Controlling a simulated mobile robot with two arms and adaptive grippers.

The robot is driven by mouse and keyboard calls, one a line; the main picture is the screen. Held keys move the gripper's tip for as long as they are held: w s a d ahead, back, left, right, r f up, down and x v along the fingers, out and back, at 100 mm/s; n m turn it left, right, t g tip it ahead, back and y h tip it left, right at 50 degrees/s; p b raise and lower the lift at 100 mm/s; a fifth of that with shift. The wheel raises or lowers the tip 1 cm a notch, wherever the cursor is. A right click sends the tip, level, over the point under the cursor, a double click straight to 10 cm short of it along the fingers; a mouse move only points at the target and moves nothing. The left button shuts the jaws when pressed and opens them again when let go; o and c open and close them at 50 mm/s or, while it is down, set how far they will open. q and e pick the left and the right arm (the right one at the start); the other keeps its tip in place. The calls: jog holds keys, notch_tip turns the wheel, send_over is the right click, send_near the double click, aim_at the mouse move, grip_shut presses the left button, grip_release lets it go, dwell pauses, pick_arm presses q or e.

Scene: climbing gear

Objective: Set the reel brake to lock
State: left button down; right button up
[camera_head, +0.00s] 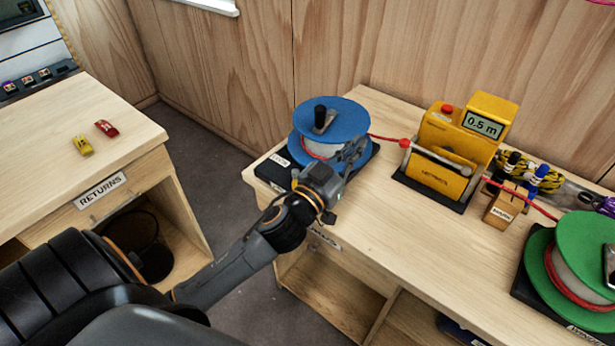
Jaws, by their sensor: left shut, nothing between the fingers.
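A blue reel (341,118) with a black crank knob stands on a dark base (270,172) at the left of the workbench. A green reel (575,262) stands at the right edge, partly cut off. My left gripper (352,156) is shut and empty, at the near right side of the blue reel. It covers part of that reel's lower side and base; I cannot tell whether it touches them. No brake lever or lock marking can be made out on the blue reel. My right gripper is not in view.
A yellow meter (437,167) reading 0.5 m stands between the reels, with a red cord (385,138) running through. A small labelled wooden block (503,207) stands right of it. The returns bench (50,150) holds a red and a yellow item. The workbench front middle is clear.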

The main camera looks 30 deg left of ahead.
pick_arm(q)
jog(key=d+r+m+g+h, duration=0.65)
jog(key=d+m+h, duration=0.35)
jog(key=m+h, duration=0.3)
jog(key=a+f+g+y, duration=0.6)
jog(key=a+f+g, duration=0.2)
jog(key=f+g, duration=0.15)
jog(key=s+a+f+n+g+y, duration=0.1)
jog(key=a+n+y, duration=0.3)
jog(key=a, duration=0.8)
jog(key=shift+a+f+y, duration=0.3)
jog(key=shift+f+y, duration=0.1)
jog(key=shift+y, duration=0.7)
